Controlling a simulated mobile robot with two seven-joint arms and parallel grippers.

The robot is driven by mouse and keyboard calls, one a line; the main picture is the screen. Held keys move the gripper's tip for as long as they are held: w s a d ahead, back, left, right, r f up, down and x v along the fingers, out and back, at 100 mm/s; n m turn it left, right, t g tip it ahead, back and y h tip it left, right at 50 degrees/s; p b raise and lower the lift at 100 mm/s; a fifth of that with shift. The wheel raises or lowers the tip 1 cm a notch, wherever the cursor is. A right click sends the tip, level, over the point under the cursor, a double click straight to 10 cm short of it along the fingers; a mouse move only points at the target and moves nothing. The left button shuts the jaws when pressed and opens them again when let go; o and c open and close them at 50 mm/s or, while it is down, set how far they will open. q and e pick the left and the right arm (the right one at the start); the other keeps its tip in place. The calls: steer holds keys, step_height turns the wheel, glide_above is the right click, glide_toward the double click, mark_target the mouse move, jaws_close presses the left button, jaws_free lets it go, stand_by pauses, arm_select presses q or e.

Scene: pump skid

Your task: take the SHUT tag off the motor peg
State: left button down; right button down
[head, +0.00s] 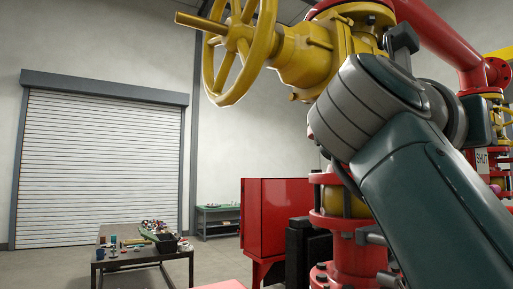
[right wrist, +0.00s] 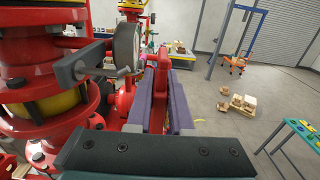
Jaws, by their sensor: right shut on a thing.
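I cannot tell whether this red thing is the SHUT tag. I cannot make out the motor peg. In the head view my right arm hides its own gripper and much of the pipework. My left gripper is in neither view.
A yellow handwheel (head: 238,45) and valve stand close above my right arm. In the right wrist view a round gauge (right wrist: 127,46) and a red flange (right wrist: 45,105) are close left of the fingers. Open floor (right wrist: 205,105) lies to the right.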

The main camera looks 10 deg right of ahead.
steer(key=shift+s+d, duration=0.25)
steer(key=shift+s, duration=0.35)
steer(key=shift+s+d, duration=0.25)
steer(key=shift+s, duration=0.3)
